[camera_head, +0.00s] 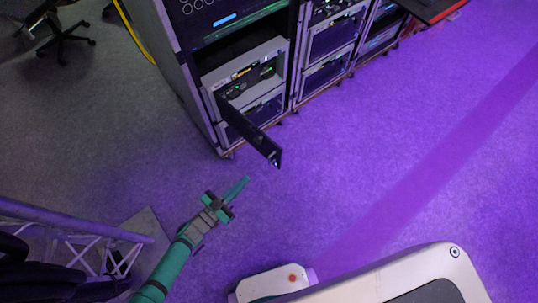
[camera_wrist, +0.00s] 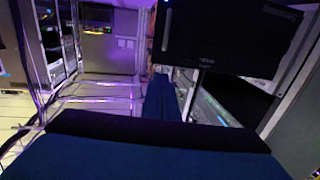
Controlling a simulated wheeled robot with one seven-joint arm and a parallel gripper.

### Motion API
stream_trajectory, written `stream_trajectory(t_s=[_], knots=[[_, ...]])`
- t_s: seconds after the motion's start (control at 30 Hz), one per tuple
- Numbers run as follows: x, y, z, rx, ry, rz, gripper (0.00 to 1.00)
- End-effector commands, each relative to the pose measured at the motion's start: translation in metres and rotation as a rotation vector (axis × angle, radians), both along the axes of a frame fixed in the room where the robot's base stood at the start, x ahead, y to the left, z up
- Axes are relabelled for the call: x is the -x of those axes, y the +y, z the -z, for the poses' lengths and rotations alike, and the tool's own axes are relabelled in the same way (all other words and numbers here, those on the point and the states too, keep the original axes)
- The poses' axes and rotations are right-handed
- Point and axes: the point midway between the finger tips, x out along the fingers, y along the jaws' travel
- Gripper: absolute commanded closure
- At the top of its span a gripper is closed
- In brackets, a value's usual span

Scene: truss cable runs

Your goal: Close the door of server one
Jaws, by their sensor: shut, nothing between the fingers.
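The server rack (camera_head: 207,128) stands at the upper left of the head view. A dark door (camera_head: 255,138) on a unit in its lower part stands open. It swings out from the unit's left side, its free edge over the floor toward the lower right. I cannot read which server number it bears. In the wrist view a dark panel (camera_wrist: 225,40), which looks like this door, fills the upper right. My gripper (camera_head: 240,187) is shut and empty, below and left of the door's free end and apart from it. Its blue fingers (camera_wrist: 162,98) point toward the panel's lower left corner.
More racks (camera_head: 328,45) stand in a row to the right. A metal truss (camera_head: 80,222) lies at the lower left. An office chair (camera_head: 60,35) and a yellow cable (camera_head: 135,35) are at the upper left. The purple-lit floor (camera_head: 370,140) to the right is clear.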

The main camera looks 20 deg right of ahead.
Motion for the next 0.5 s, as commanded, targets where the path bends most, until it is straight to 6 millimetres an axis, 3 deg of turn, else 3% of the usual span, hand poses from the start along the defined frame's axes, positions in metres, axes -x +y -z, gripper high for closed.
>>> stream_trajectory(t_s=[0.27,0.5], knots=[[-0.013,-0.019,0.001,0.014,0.0,0.029,1.0],[-0.031,-0.053,0.0,0.015,0.001,0.027,1.0]])
